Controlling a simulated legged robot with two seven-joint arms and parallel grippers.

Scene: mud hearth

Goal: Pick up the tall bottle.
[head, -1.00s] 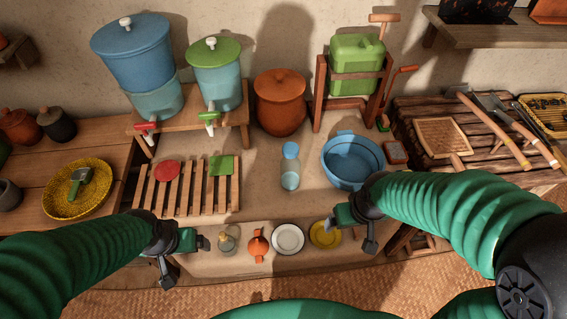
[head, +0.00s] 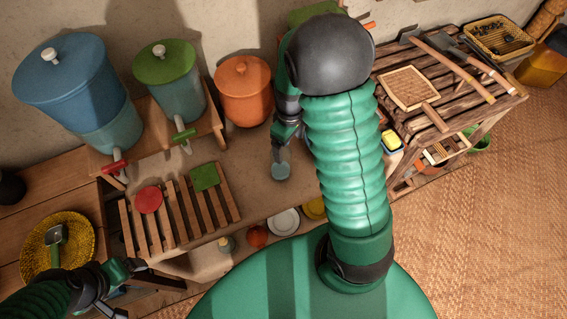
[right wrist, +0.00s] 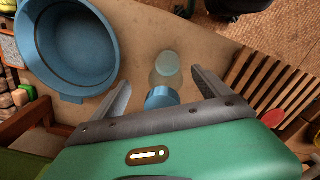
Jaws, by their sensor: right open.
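The tall bottle, clear with a blue cap, stands on the earthen ledge; its lower part (head: 281,166) shows in the head view, with its top hidden by my right gripper (head: 288,138). In the right wrist view the bottle (right wrist: 166,66) appears between the two spread fingers of my right gripper (right wrist: 161,79), its blue cap closest to the palm. The right gripper is open and holds nothing; I cannot tell whether a finger touches the bottle. My left gripper (head: 125,286) is open and empty at the lower left of the head view, near the wooden counter.
A blue basin (right wrist: 74,45) stands close beside the bottle. A slatted rack (head: 180,210) lies to the bottle's left, and an orange pot (head: 243,92) stands behind. Plates (head: 284,221) sit on a lower level in front. My right arm hides much of the ledge.

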